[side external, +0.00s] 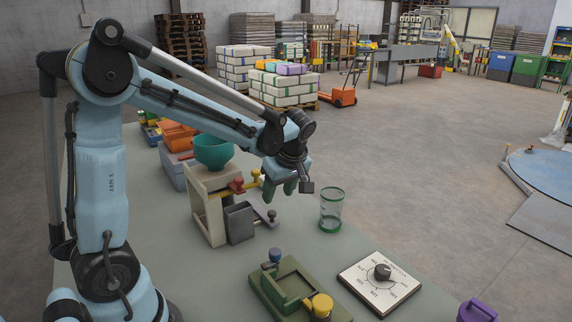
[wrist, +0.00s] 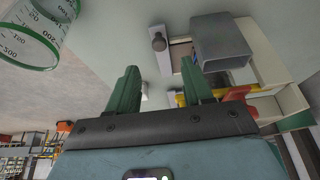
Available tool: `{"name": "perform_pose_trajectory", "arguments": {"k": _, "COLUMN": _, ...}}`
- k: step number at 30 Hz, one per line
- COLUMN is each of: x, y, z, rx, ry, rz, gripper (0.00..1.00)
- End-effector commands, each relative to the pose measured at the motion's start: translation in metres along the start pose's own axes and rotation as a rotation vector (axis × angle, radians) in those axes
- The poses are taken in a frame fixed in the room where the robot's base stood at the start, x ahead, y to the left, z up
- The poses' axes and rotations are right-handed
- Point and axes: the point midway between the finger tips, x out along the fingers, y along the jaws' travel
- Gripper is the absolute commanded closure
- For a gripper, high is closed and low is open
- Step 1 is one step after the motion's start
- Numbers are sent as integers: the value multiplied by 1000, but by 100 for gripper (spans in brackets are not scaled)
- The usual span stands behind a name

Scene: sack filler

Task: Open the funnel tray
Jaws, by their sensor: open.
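A teal funnel bowl (side external: 213,151) sits on top of a cream stand (side external: 206,205). A grey open-topped box (side external: 239,223) is at the stand's front, and it also shows in the wrist view (wrist: 221,38). A dark knob (side external: 271,215) on a short arm sticks out beside the box; it also appears in the wrist view (wrist: 158,42). A red knob (side external: 237,185) and a yellow bar (side external: 255,180) are on the stand above the box. My gripper (side external: 281,192) is open and empty, near the stand's right side. Its green fingers (wrist: 160,82) are apart. I cannot tell which part is the tray.
A clear measuring beaker (side external: 331,210) with green rims stands right of my gripper. A green frame fixture (side external: 290,290) and a dial board (side external: 379,282) are nearer the camera. A purple-lidded item (side external: 477,311) is at the front right. Bare table lies between them.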

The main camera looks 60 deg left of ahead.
Motion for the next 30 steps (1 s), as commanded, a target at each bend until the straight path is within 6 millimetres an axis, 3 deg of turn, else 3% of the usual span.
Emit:
{"name": "perform_pose_trajectory", "arguments": {"k": 6, "x": 37, "y": 1, "z": 0, "rx": -1, "ry": -1, "rz": 1, "gripper": 50}}
{"name": "perform_pose_trajectory", "arguments": {"k": 12, "x": 60, "y": 1, "z": 0, "rx": 0, "ry": -1, "rz": 1, "gripper": 50}}
{"name": "perform_pose_trajectory", "arguments": {"k": 25, "x": 70, "y": 0, "z": 0, "rx": 1, "ry": -1, "rz": 2, "gripper": 50}}
{"name": "perform_pose_trajectory", "arguments": {"k": 26, "x": 70, "y": 0, "z": 0, "rx": 1, "ry": -1, "rz": 2, "gripper": 51}}
{"name": "perform_pose_trajectory", "arguments": {"k": 30, "x": 69, "y": 0, "z": 0, "rx": 1, "ry": -1, "rz": 2, "gripper": 73}}
